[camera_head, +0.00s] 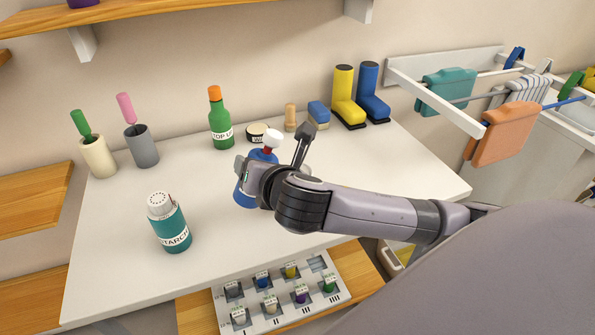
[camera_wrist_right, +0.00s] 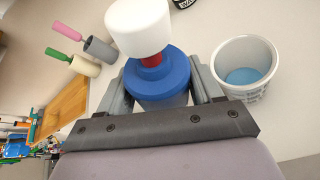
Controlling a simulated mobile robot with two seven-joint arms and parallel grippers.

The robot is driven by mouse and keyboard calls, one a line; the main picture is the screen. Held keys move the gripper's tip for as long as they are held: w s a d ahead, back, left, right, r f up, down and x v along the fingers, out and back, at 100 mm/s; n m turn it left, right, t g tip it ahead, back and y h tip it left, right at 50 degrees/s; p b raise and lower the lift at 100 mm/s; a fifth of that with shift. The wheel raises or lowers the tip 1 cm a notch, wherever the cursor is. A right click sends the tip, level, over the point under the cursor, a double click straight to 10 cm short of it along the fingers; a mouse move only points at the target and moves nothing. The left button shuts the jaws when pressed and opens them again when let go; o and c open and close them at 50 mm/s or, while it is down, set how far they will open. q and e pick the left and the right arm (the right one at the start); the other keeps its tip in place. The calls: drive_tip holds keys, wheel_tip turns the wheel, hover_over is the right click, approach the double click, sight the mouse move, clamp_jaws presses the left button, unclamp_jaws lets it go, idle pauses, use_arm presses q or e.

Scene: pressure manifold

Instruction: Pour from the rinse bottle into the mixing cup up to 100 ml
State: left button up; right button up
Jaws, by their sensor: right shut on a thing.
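My right gripper (camera_wrist_right: 160,100) is shut on a blue bottle, taken as the rinse bottle (camera_wrist_right: 158,80), with a red neck and white cap. In the head view the bottle (camera_head: 244,196) is partly behind the gripper (camera_head: 262,172), and its top leans to the right. A white cup (camera_wrist_right: 232,92), taken as the mixing cup, stands beside the bottle in the wrist view, apart from it. Blue liquid (camera_wrist_right: 243,76) lies in it; its level against any marks cannot be read. My left gripper is not in view.
On the white table (camera_head: 120,235) stand a teal starch shaker (camera_head: 171,232), a green bottle (camera_head: 221,125), a small round tin (camera_head: 257,133), two brush holders, and boots (camera_head: 345,95) at the back. A labelled panel (camera_head: 280,295) sits below the front edge. The table's front left is clear.

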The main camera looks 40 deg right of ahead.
sight(270, 154)
drive_tip(key=shift+s+d+r+m+y+b, duration=0.2)
drive_tip(key=shift+d+r+m+y+b, duration=0.3)
drive_tip(key=shift+d+r+m+b, duration=0.5)
drive_tip(key=shift+r+b, duration=0.3)
drive_tip(key=shift+r, duration=0.15)
drive_tip(key=shift+d+r+m+t+y+b, duration=0.2)
drive_tip(key=shift+m+t+y+b, duration=0.15)
drive_tip(key=shift+b, duration=0.8)
drive_tip(key=shift+f+m+y+b, duration=0.5)
drive_tip(key=shift+m+y+b, duration=0.05)
drive_tip(key=shift+b, duration=1.5)
idle(0.4)
drive_tip(key=shift+d+r+m+t+y+b, duration=0.15)
drive_tip(key=shift+m+t+y+b, duration=0.15)
drive_tip(key=shift+b, duration=0.5)
drive_tip(key=shift+r+m+t+y+b, duration=0.15)
drive_tip(key=shift+m+b, duration=0.25)
drive_tip(key=shift+b, duration=0.4)
idle(1.3)
